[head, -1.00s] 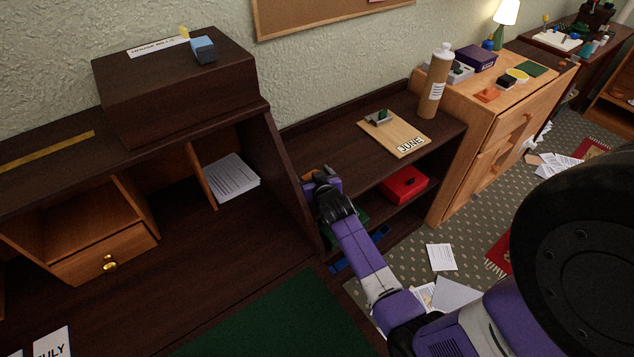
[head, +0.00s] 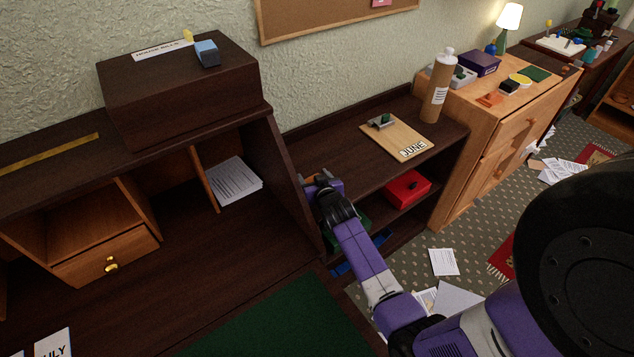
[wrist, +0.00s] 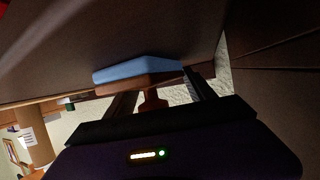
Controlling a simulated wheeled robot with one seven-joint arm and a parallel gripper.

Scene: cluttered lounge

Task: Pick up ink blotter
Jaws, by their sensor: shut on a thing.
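In the wrist view, the ink blotter (wrist: 140,70) is a block with a pale blue curved face, a brown wooden body and a reddish-brown knob. The knob is between the two fingers of my gripper (wrist: 160,98), which is shut on it. The blue face points away from my palm. In the head view, my gripper (head: 319,181) is at the left end of the dark shelf unit, close to the desk's slanted side panel. The blotter is mostly hidden there by my gripper and wrist.
A red box (head: 405,190) stands on the shelf below. The desk hutch (head: 180,100) rises at left. Papers (head: 443,262) lie on the carpet.

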